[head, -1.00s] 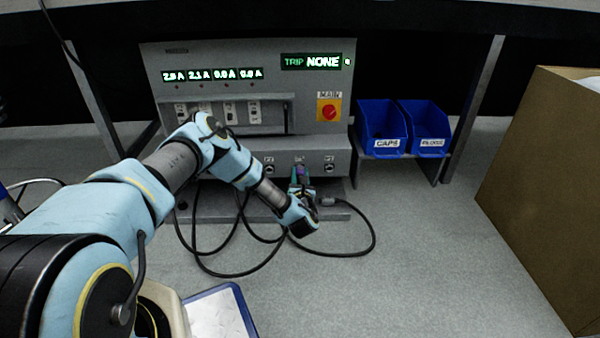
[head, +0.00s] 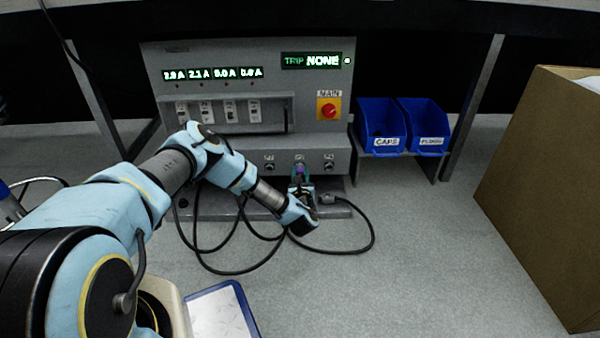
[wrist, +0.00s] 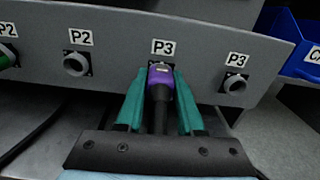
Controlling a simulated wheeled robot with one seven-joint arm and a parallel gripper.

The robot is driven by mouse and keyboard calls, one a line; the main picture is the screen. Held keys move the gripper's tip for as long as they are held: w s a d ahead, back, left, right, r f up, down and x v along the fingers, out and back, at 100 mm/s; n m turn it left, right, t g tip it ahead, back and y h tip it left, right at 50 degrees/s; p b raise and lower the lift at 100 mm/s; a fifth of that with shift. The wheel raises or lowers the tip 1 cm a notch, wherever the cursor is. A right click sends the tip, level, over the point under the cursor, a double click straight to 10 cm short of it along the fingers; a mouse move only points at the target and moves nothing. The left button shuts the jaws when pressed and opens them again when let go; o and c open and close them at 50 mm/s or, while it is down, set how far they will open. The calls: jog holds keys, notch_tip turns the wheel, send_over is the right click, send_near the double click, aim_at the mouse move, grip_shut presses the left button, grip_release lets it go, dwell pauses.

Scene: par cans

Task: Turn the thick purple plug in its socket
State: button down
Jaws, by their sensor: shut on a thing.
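The thick purple plug (wrist: 161,75) sits at the socket under a P3 label in the wrist view, its dark cable running back toward my gripper. It also shows small in the head view (head: 299,169) at the front of the grey panel. My gripper (wrist: 161,88) has its green fingers on both sides of the plug, shut on it. The plug's front end hides the socket opening, so I cannot see how deep it sits. In the head view my wrist partly hides the plug and fingers.
Empty sockets stand left (wrist: 76,63) and right (wrist: 235,84) of the plug. A black cable loops on the floor. Blue bins (head: 382,128) stand right of the panel; a cardboard box (head: 550,190) is farther right.

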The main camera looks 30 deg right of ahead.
jog(key=shift+c, duration=2.2)
grip_release()
